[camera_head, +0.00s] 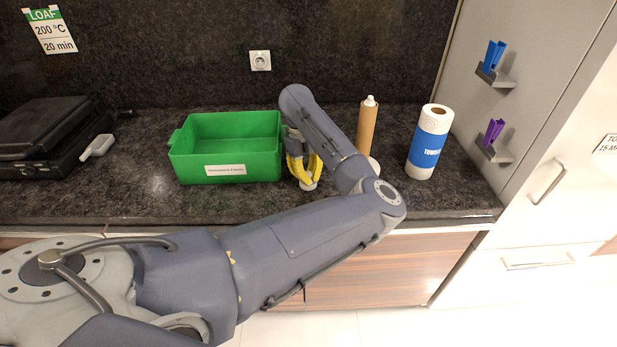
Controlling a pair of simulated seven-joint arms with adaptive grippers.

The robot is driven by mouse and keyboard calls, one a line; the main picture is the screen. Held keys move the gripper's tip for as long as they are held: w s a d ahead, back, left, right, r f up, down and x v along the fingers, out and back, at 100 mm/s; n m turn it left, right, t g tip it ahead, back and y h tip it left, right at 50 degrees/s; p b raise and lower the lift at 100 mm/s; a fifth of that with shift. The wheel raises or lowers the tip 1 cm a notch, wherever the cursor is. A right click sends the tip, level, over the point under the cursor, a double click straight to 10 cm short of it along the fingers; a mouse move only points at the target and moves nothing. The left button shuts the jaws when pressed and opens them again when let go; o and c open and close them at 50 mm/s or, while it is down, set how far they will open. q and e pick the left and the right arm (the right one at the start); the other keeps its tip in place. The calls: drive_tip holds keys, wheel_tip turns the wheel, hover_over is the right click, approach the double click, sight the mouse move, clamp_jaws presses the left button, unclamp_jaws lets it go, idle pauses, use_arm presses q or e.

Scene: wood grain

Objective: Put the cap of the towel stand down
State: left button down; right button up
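The towel stand (370,101) is upright on the counter, with a brown cardboard tube (367,130) around its post. Its narrow white tip sticks out at the top, and part of its white base shows at the bottom behind my arm. My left gripper (308,180) points down just right of the green bin, low over the counter. Its yellow fingers close in on a small white round piece (308,185), which looks like the cap. Whether this piece touches the counter is hard to tell. My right gripper is out of view.
A green bin (178,163) stands just left of the gripper. A paper towel roll (428,142) with a blue label stands at the right. A black appliance (40,135) is at the far left. The dark counter is free in front of the bin.

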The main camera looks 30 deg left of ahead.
use_arm(q)
drive_tip(key=c, duration=1.6)
unclamp_jaws()
drive_tip(key=shift+f, duration=0.1)
drive_tip(key=shift+o, duration=0.2)
drive_tip(key=s+v, duration=0.1)
drive_tip(key=v, duration=1.1)
drive_tip(key=shift+w, duration=0.5)
